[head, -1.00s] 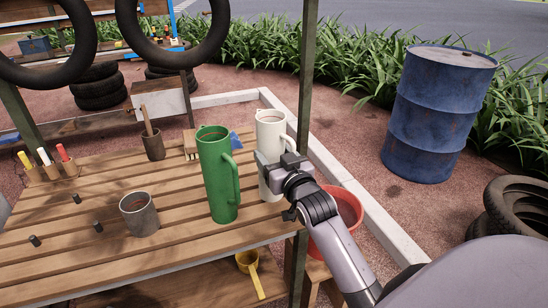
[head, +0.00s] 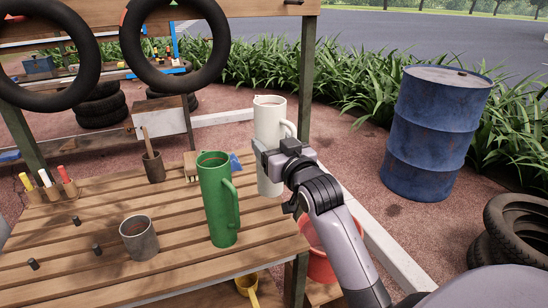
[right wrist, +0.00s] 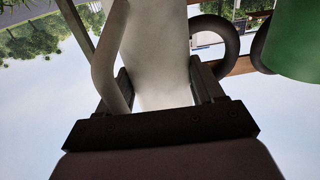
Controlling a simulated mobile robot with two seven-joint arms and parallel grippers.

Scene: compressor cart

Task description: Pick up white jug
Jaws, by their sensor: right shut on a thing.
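The white jug (head: 269,115) is upright at the right end of the slatted wooden table, behind and right of the green jug (head: 212,205). It appears raised a little above the tabletop. My right gripper (head: 268,152) is shut around its body from the right, below the rim. In the right wrist view the white jug (right wrist: 157,55) stands between the two fingers, with its handle at the left. The green jug (right wrist: 297,42) shows at the right edge there, apart from the gripper. My left gripper is not in view.
A grey cup (head: 139,240) and a brown pot (head: 154,168) with a stick stand on the table (head: 180,270). A green post (head: 303,90) rises close to the jug. A red bucket (head: 318,262) sits below my right arm. A blue barrel (head: 435,135) stands at right.

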